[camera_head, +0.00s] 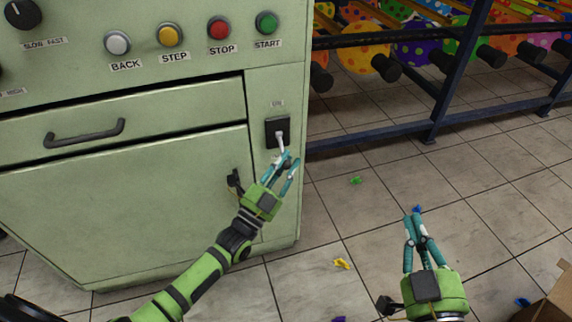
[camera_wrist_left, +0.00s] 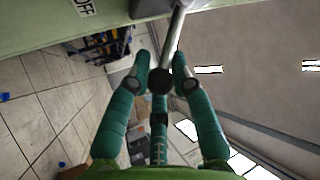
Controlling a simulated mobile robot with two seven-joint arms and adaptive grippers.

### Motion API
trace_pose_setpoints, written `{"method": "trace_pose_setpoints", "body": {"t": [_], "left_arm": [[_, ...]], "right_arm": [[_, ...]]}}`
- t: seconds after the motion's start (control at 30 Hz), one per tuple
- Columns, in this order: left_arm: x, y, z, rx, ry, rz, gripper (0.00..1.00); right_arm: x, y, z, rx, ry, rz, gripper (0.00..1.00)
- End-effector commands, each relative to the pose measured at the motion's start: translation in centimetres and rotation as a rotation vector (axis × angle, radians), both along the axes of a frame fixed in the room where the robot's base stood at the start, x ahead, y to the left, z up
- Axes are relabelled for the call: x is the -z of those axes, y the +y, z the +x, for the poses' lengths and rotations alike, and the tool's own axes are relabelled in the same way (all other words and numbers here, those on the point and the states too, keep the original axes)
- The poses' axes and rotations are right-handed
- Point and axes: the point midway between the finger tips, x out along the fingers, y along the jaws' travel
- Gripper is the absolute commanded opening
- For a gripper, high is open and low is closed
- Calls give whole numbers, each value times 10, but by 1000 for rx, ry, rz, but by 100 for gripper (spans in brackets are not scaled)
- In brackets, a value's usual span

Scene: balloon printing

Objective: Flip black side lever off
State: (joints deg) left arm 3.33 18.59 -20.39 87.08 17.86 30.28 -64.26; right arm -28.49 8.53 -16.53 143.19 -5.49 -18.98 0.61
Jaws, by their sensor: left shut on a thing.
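The side lever (camera_head: 280,140) has a silver shaft and comes out of a black switch plate (camera_head: 270,134) on the right part of the green machine's front. It points down and outward. In the left wrist view its shaft (camera_wrist_left: 175,38) ends in a round black knob (camera_wrist_left: 160,81) between the fingers. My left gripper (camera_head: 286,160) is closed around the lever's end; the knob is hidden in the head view. My right gripper (camera_head: 411,216) hangs over the floor, with its fingertips close together and nothing visible in them.
The green machine (camera_head: 120,210) has a drawer handle (camera_head: 85,132) and several buttons above. An OFF label (camera_wrist_left: 83,8) shows in the left wrist view. A blue rack (camera_head: 435,110) with dotted balloons stands behind. Balloon scraps lie on the tiled floor (camera_head: 370,210). A cardboard box (camera_head: 550,298) is at bottom right.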

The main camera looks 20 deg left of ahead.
Motion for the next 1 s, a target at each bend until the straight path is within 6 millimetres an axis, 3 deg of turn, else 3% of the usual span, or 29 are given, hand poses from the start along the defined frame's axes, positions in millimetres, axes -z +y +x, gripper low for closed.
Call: {"method": "trace_pose_setpoints", "body": {"t": [0.27, 0.3, 0.33, 0.37, 0.77, 1.0], "left_arm": [[2, -2, 0, 4, 6, 2, 0], [2, -2, 0, 4, 6, 2, 31], [2, -2, 0, 4, 5, 1, 43], [2, -2, 0, 4, 5, 1, 47], [3, 1, -4, 0, 3, 1, 47], [22, 13, -41, 1, 6, 2, 47]], "right_arm": [[0, 0, 0, 0, -1, 0, 0], [0, 0, 0, 0, -1, 0, 0], [0, 0, 0, 0, -1, 0, 0], [0, 0, 0, 0, -1, 0, 0], [1, 0, 0, -1, 3, 0, 0], [1, 0, 0, -1, 3, 0, 0]]}}
